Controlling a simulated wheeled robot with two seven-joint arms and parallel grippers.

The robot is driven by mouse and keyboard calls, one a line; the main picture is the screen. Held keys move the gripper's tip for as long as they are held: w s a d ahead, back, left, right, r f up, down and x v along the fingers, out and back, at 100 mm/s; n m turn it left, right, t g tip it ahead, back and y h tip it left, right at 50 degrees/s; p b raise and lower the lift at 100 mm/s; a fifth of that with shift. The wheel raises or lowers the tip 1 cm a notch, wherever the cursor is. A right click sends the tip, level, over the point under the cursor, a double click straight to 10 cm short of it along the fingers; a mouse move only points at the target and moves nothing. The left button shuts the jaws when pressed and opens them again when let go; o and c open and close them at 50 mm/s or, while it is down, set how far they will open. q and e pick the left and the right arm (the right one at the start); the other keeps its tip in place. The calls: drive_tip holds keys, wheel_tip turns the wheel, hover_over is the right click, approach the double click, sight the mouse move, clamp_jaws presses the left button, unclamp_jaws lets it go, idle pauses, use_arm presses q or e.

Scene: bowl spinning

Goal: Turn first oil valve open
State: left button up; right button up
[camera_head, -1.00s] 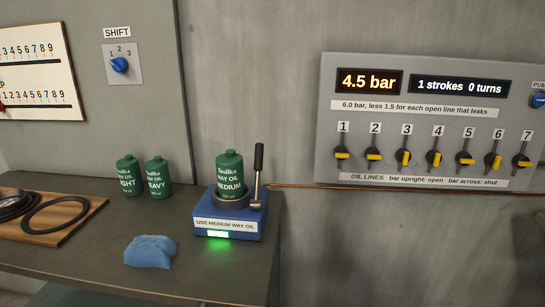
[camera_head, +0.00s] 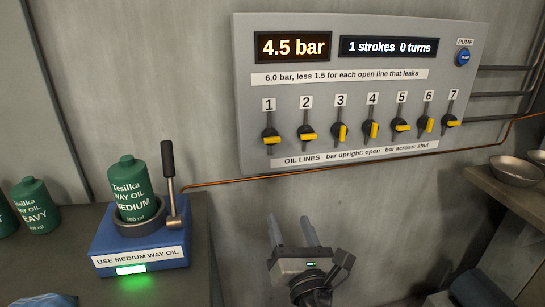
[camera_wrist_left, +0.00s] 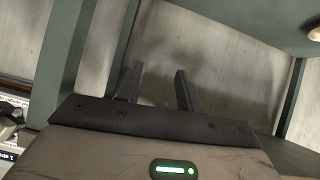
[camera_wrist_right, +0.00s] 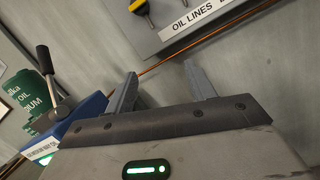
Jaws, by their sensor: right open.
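The first oil valve (camera_head: 271,137), under the number 1, is a black knob with a yellow bar lying across. It sits at the left of the grey oil panel (camera_head: 440,60). My right gripper (camera_head: 289,222) is open and empty, below the panel and apart from the valve. In the right wrist view its fingers (camera_wrist_right: 160,76) point up toward the panel's lower edge, with a yellow-barred valve (camera_wrist_right: 140,8) partly cut off above. My left gripper (camera_wrist_left: 157,72) is open and empty in its wrist view, facing bare grey surfaces. It is outside the head view.
The display (camera_head: 292,47) reads 4.5 bar; the other (camera_head: 388,47) reads 1 strokes 0 turns. Medium way oil (camera_head: 135,185) stands in the blue pump (camera_head: 140,240) with its lever (camera_head: 170,180) upright. A copper pipe (camera_head: 240,181) runs below the panel. Bowls (camera_head: 515,170) are at right.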

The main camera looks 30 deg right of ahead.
sight(271, 141)
drive_tip(key=w+d+r+n+p, duration=0.1)
drive_tip(key=w+r, duration=0.2)
drive_tip(key=w, duration=0.1)
drive_tip(key=w+d+r+n+t+p, duration=0.1)
drive_tip(key=w+r, duration=0.2)
drive_tip(key=w, duration=0.2)
drive_tip(key=w+d+r+n+t+p, duration=0.1)
drive_tip(key=w+r, duration=0.3)
drive_tip(key=shift+w+d+n+h, duration=0.1)
drive_tip(key=shift+w+n+h, duration=0.05)
drive_tip(key=shift+n+h, duration=0.2)
use_arm(q)
drive_tip(key=shift+w+a+r+p, duration=0.1)
drive_tip(key=shift+a+r+p, duration=0.25)
drive_tip(key=shift+r, duration=0.45)
use_arm(e)
drive_tip(key=shift+w+d+r, duration=0.15)
drive_tip(key=shift+w+d, duration=0.05)
drive_tip(key=shift+w, duration=0.4)
drive_tip(key=c, duration=1)
